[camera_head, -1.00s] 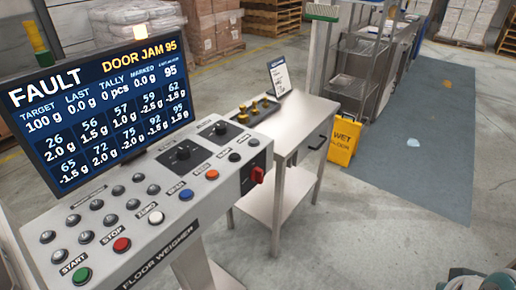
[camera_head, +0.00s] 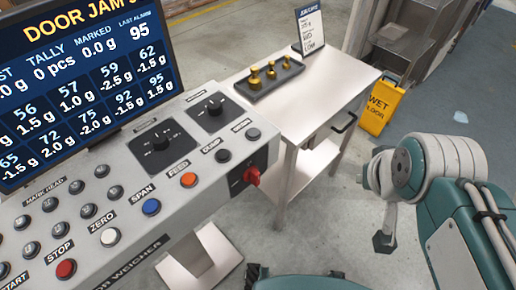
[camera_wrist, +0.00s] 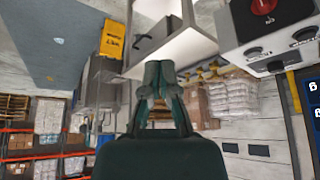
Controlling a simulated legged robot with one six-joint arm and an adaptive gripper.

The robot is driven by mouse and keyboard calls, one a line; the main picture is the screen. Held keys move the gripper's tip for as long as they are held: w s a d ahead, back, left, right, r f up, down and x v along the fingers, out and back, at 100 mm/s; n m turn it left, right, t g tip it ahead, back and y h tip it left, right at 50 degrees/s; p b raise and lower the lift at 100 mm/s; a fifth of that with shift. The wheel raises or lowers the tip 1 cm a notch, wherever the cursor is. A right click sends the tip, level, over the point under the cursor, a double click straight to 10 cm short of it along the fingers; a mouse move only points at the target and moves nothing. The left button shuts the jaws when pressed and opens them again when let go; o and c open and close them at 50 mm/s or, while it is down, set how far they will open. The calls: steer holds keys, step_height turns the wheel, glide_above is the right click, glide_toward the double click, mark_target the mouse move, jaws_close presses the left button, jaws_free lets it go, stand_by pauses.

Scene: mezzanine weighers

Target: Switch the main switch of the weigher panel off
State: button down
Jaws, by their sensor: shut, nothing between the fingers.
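The weigher panel (camera_head: 150,190) is a grey sloped console at the left of the head view, with knobs and coloured buttons. Its main switch (camera_head: 252,176) is a red rotary knob on a dark plate on the panel's right end face. In the wrist view, which is upside down, the red switch (camera_wrist: 263,6) shows at the top right edge. My gripper (camera_wrist: 158,70) is shut and empty in the middle of the wrist view, well apart from the switch. My arm shows at the right of the head view.
A fault screen (camera_head: 80,85) stands behind the panel. A steel table (camera_head: 310,105) beside the panel carries a tray of brass weights (camera_head: 268,78) and a sign card (camera_head: 311,30). A yellow wet-floor sign (camera_head: 381,105) stands beyond. Open floor lies right of the panel.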

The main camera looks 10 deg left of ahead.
steer(key=shift+a, duration=0.1)
steer(key=w+a+f+m+g+y, duration=0.1)
steer(key=w+a+f+m+g, duration=0.2)
steer(key=w+a, duration=0.4)
steer(key=w+a+f+m+g, duration=0.4)
steer(key=w+a, duration=0.3)
steer(key=w, duration=0.2)
steer(key=shift+w+f+m+g+y, duration=0.15)
steer(key=shift+w+m+g+y, duration=0.25)
steer(key=shift+m, duration=0.2)
steer(key=shift+d, duration=0.1)
